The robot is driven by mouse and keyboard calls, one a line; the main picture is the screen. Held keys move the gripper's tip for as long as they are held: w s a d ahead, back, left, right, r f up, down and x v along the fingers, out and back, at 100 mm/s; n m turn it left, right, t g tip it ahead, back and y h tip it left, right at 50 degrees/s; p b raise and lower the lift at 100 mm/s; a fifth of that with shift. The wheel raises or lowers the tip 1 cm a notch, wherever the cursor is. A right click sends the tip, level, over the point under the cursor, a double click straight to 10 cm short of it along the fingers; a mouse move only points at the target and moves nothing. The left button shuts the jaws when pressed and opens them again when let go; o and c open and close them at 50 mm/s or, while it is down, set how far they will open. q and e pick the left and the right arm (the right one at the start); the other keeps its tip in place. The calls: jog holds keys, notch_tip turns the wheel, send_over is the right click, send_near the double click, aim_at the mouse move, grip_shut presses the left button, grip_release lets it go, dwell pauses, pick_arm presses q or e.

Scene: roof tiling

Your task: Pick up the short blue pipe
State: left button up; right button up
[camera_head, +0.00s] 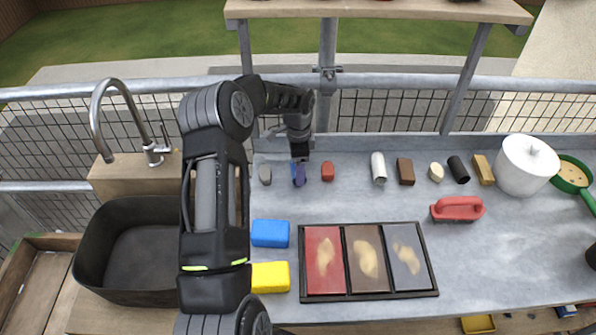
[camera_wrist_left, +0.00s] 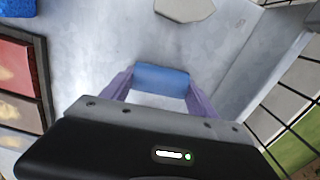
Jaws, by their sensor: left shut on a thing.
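The short blue pipe (camera_wrist_left: 162,79) lies crosswise between the purple fingers of my left gripper (camera_wrist_left: 160,92) in the left wrist view, with one finger at each end. In the head view my left gripper (camera_head: 299,174) points down at the back of the grey worktop, between a grey stone-like piece (camera_head: 265,175) and a red piece (camera_head: 327,171). Only a sliver of the blue pipe shows there beside the purple finger. I cannot tell whether the pipe touches the worktop. My right gripper is in neither view.
A row of small pieces continues right to a white pot (camera_head: 524,168). A red-handled brush (camera_head: 457,208) and a three-panel tray (camera_head: 431,280) lie in front. A blue sponge (camera_head: 270,233) and yellow sponge (camera_head: 271,277) sit beside my arm. A mesh railing (camera_head: 385,110) runs behind.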

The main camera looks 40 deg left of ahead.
pick_arm(q)
jog(key=c, duration=0.4)
jog(key=shift+r, duration=0.1)
jog(key=shift+c, duration=0.2)
notch_tip(320, 180, up, 10)
jog(key=shift+f+b, duration=0.1)
jog(key=shift+b, duration=1.05)
jog(key=shift+d, duration=0.1)
